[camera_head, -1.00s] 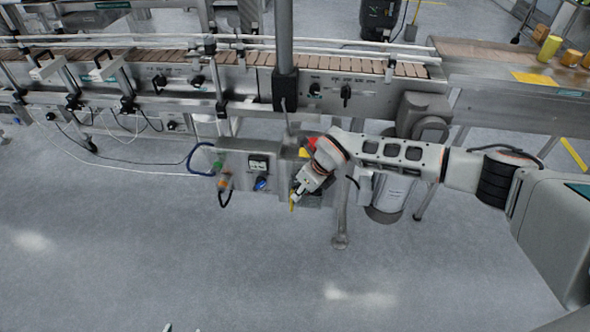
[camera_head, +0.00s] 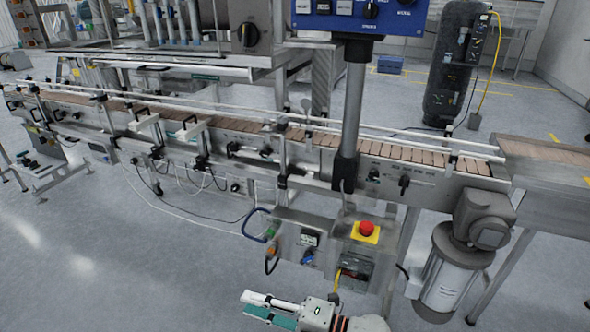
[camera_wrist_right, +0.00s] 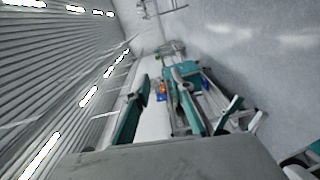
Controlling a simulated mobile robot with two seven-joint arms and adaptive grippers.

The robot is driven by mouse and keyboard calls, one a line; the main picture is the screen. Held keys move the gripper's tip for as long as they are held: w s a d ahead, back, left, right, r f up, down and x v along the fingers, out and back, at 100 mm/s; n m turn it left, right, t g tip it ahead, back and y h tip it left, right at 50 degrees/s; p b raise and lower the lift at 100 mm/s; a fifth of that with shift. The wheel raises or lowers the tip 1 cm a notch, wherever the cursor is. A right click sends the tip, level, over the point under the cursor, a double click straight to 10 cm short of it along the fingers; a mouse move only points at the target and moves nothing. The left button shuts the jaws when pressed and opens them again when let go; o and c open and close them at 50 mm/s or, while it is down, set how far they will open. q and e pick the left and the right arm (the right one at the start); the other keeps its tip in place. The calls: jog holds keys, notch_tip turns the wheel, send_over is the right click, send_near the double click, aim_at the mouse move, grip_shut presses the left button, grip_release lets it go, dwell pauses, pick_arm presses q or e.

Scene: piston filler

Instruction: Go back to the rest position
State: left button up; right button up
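My right gripper (camera_head: 272,309) is at the bottom edge of the head view, in front of and below the control box (camera_head: 290,246). Its white and teal fingers are apart, with nothing between them. In the right wrist view its fingers (camera_wrist_right: 158,108) also stand apart around an empty gap. The control box hangs under the conveyor and carries a red emergency-stop button (camera_head: 366,229) on a yellow plate. My right gripper is clear of the box.
The conveyor (camera_head: 330,153) runs across the head view, with a vertical post (camera_head: 352,110) in front of it. A motor (camera_head: 446,270) hangs at its right end. A blue panel (camera_head: 362,16) is at the top. Open floor (camera_head: 100,270) lies at the lower left.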

jog(key=d+f+m+t+h+p, duration=0.2)
jog(key=d+f+m+t+h, duration=0.2)
jog(key=d+m+t+h, duration=0.85)
jog(key=s+d+f+m+g, duration=0.4)
jog(key=s+d+f+m, duration=0.2)
jog(key=s+d+m, duration=0.1)
jog(key=s+d+f+m+g+h+p, duration=0.1)
jog(key=s+d+f+m+g, duration=0.3)
jog(key=s+d+m, duration=0.3)
jog(key=shift+s+d+f, duration=0.2)
jog(key=shift+d+f, duration=0.65)
jog(key=shift+d, duration=0.25)
jog(key=shift+m, duration=0.25)
